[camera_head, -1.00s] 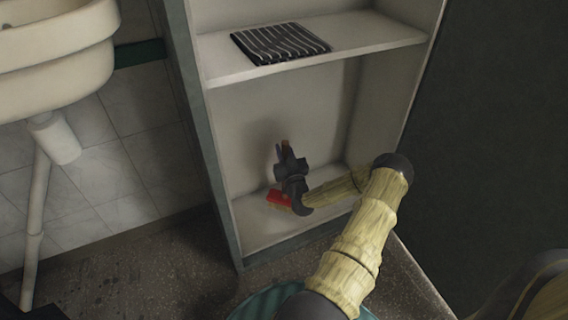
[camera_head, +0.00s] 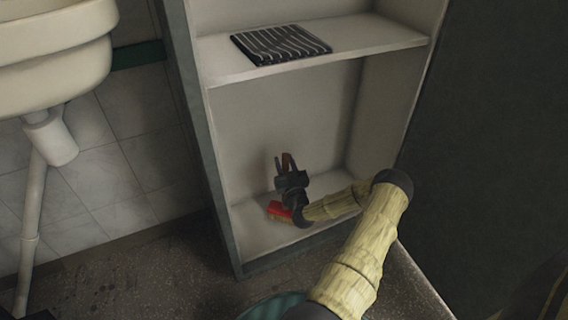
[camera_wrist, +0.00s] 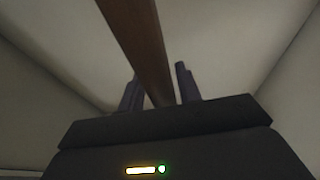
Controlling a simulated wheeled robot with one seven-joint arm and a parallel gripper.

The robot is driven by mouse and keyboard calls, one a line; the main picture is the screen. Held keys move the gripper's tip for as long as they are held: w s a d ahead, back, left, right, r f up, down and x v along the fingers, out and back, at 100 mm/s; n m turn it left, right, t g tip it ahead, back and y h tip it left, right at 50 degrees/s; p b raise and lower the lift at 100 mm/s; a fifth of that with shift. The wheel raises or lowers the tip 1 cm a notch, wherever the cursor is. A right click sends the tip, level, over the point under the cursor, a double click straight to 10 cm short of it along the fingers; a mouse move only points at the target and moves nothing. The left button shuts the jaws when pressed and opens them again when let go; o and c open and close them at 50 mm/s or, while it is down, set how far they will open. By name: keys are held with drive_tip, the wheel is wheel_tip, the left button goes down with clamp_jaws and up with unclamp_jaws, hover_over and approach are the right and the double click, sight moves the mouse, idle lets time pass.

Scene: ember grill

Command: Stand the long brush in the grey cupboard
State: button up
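The grey cupboard (camera_head: 222,200) stands open, with white insides and one shelf. The long brush has a red head (camera_head: 279,210) low in the lower compartment, seemingly on its floor. Its brown handle (camera_head: 289,161) points up and looks near upright; my gripper partly hides it. My gripper (camera_head: 284,166) is inside the lower compartment, with its fingers apart on either side of the handle. In the wrist view the handle (camera_wrist: 143,45) runs between the fingers, with a clear gap to the right finger. Whether it touches the left finger I cannot tell.
A striped dark cloth (camera_head: 281,44) lies on the shelf (camera_head: 370,38) above my gripper. The cupboard's right wall is close to my arm. A white basin (camera_head: 55,55) with its pipe is at the left. A teal round thing (camera_head: 270,307) shows at the bottom edge.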

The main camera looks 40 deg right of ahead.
drive_tip(key=shift+o, duration=0.7)
drive_tip(key=shift+a+r, duration=0.1)
drive_tip(key=shift+r, duration=0.05)
drive_tip(key=p+v, duration=0.4)
drive_tip(key=v, duration=0.8)
drive_tip(key=shift+p, duration=0.35)
